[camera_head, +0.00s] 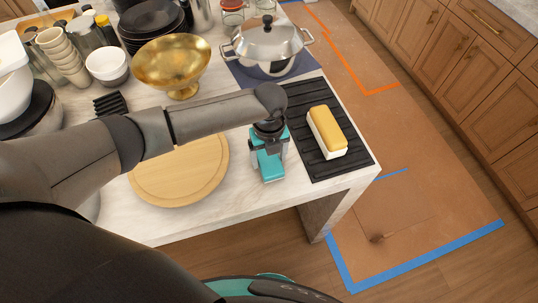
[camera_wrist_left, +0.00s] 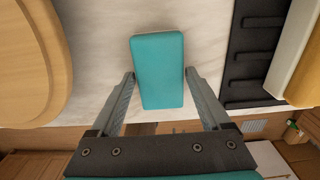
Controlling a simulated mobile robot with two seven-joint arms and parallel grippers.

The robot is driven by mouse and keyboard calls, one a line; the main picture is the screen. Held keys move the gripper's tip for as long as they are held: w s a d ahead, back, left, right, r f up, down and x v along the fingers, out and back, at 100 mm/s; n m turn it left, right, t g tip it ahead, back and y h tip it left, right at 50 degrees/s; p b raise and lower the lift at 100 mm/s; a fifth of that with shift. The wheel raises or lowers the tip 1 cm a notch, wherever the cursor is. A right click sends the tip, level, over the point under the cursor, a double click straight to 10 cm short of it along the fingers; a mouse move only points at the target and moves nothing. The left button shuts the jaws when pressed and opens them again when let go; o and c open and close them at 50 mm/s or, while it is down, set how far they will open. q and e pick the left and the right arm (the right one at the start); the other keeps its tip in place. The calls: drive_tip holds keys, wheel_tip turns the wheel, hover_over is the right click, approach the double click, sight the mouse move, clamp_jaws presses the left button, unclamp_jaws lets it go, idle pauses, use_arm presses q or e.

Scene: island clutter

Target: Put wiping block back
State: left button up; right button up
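The wiping block appears to be the teal block (camera_head: 269,168), near the front edge of the marble counter. In the left wrist view it is a plain teal rectangle (camera_wrist_left: 158,70) in the middle. My left gripper (camera_head: 269,150) points down at it from above. In the left wrist view the two fingertips (camera_wrist_left: 160,75) stand one at each long side of the block, very close to it. I cannot tell whether they press on it, or whether the block rests on the counter. My right gripper is not in view.
A black ribbed mat (camera_head: 358,167) lies right of the block, bearing a yellow-and-white block (camera_head: 327,132). A round wooden board (camera_head: 180,178) lies to the left. A gold bowl (camera_head: 172,62) and a steel pot (camera_head: 268,45) stand behind. A narrow bare counter strip surrounds the teal block.

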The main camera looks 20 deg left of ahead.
sight(269, 160)
use_arm(q)
drive_tip(key=shift+o, duration=1.3)
drive_tip(key=shift+r, duration=0.1)
wheel_tip(269, 160, up, 12)
drive_tip(key=shift+p, duration=0.35)
drive_tip(key=shift+r, duration=0.1)
